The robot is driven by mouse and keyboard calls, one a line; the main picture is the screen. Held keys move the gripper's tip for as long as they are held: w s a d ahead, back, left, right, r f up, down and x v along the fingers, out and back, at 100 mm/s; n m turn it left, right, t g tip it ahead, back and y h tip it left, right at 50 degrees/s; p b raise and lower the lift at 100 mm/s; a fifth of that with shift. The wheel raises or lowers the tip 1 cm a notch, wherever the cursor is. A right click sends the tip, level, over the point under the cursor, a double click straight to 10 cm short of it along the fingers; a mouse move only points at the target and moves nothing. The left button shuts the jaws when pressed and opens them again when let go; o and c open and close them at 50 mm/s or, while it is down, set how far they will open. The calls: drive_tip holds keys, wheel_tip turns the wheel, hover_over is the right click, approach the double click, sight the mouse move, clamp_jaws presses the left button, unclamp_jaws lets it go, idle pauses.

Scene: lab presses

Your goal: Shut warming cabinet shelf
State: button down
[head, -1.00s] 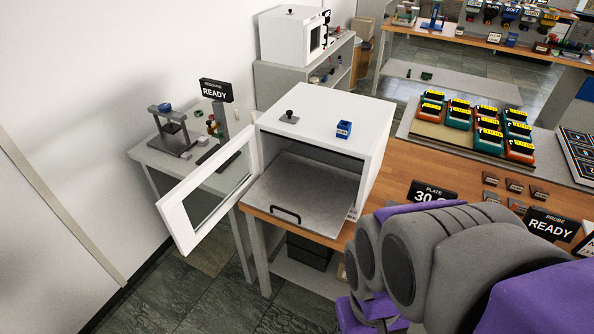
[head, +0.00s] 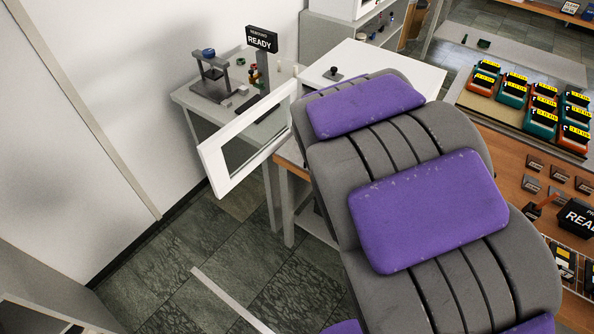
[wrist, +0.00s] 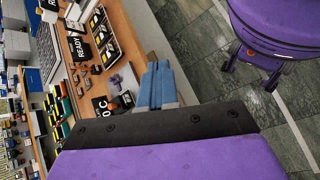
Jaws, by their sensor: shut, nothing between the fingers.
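The white warming cabinet (head: 362,56) stands on the wooden bench in the head view, with a dark knob on its top. Its framed glass door (head: 247,143) stands swung open to the left. My grey and purple arm covers the cabinet's front, so the shelf is hidden now. My gripper (wrist: 158,86) shows in the wrist view as two blue fingers, closed together with nothing between them. It points over the bench edge, near the small black signs. It is not seen in the head view.
A rack of teal and orange blocks (head: 512,92) sits right of the cabinet. The tiled floor (head: 190,250) at front left is mostly clear.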

drive_tip(key=w+a+f+n+t+h+p, duration=0.15)
drive_tip(key=w+a+n+t+h, duration=0.3)
drive_tip(key=w, duration=0.45)
drive_tip(key=w+a+f+n+t+h, duration=0.3)
drive_tip(key=w+a+n, duration=0.25)
drive_tip(key=w, duration=0.35)
drive_tip(key=n+t+y+p, duration=0.2)
drive_tip(key=n+t+y, duration=0.4)
drive_tip(key=n+t, duration=0.7)
approach(302, 168)
drive_tip(key=shift+n+g+h, duration=0.25)
drive_tip(key=shift+n+g, duration=0.25)
drive_tip(key=shift+g, duration=0.25)
drive_tip(key=x, duration=0.2)
drive_tip(key=b+x, duration=0.1)
drive_tip(key=x, duration=0.1)
drive_tip(key=r+x, duration=0.1)
drive_tip(key=x, duration=0.2)
drive_tip(key=shift+w+a, duration=0.15)
drive_tip(key=shift+a, duration=0.2)
drive_tip(key=shift+f+b, duration=0.1)
drive_tip(key=shift+b, duration=0.2)
